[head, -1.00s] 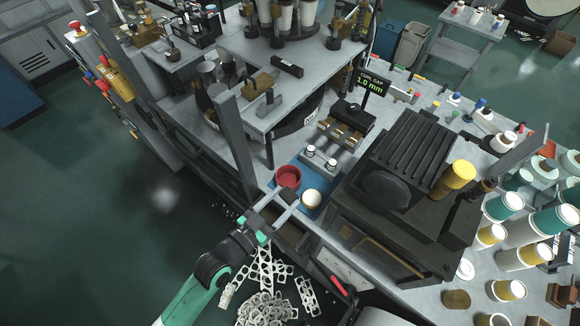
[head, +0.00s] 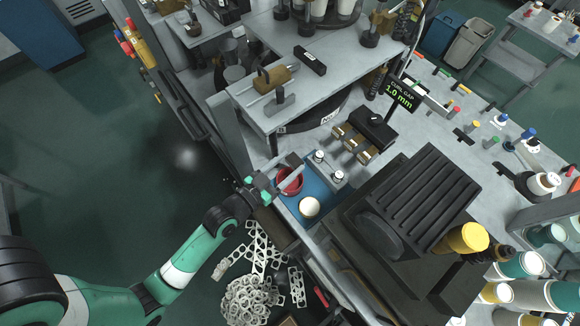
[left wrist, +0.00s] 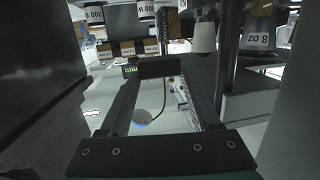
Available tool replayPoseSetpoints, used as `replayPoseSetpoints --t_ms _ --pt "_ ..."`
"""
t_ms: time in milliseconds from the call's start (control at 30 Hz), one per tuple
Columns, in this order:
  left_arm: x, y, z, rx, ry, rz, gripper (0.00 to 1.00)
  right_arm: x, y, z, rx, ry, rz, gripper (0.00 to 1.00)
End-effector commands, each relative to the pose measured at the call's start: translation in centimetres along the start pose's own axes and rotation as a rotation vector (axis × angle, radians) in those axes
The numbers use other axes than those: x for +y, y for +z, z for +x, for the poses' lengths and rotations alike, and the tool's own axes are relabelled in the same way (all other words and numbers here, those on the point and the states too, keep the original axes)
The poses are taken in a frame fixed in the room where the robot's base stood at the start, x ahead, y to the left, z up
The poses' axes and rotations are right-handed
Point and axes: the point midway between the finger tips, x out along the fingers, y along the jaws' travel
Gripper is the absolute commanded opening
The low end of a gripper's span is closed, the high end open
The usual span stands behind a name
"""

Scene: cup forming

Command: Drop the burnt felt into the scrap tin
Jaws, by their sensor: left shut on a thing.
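The red round tin (head: 291,182), which I take for the scrap tin, stands on a blue mat at the front edge of the bench. I cannot tell the exact height above the tin. My right gripper is not in view.
A pale round-topped container (head: 309,207) stands beside the tin on the blue mat (head: 322,200). Two small white-topped knobs (head: 319,157) are behind. A big dark machine (head: 415,210) stands to the right. A grey post (head: 226,125) rises at left. White scraps heap below.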

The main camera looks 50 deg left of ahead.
Motion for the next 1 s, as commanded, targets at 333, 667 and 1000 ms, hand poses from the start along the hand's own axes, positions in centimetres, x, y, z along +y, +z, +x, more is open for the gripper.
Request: replayPoseSetpoints --t_ms 333,667,1000 --pt "0.0 3.1 0.5 0.001 0.0 0.0 0.11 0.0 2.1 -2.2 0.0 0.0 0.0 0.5" --pt "0.0 3.0 0.5 0.001 0.0 0.0 0.92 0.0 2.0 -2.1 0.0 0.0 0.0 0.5" --pt "0.0 3.1 0.3 0.0 0.0 -0.001 0.98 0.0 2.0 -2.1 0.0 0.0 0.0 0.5"
